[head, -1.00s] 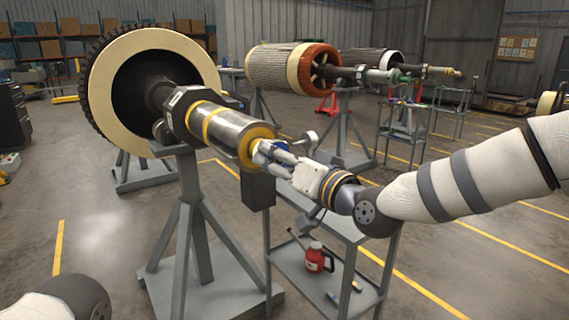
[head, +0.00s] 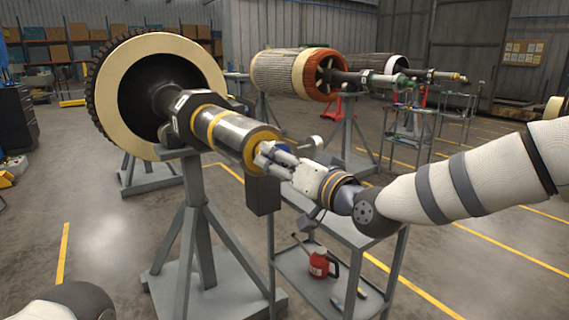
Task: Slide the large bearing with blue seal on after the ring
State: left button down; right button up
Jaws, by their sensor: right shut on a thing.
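My right gripper (head: 266,157) reaches in from the right to the near end of a large horizontal rotor shaft (head: 233,131). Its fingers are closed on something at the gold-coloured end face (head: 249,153). The fingers cover most of what they hold, so I cannot make out its shape or a blue seal. I cannot tell the ring apart from the gold bands on the shaft. My left gripper is out of view; only a link of my left arm shows at the bottom left.
A grey stand (head: 190,225) carries the shaft. A grey cart (head: 360,238) stands under my right forearm, with a red can (head: 319,263) on its lower shelf. Other rotors (head: 290,73) stand behind.

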jog(key=shift+r, duration=0.1)
jog(key=o, duration=1.1)
jog(key=shift+o, duration=0.2)
jog(key=o, duration=0.4)
jog(key=shift+o, duration=0.2)
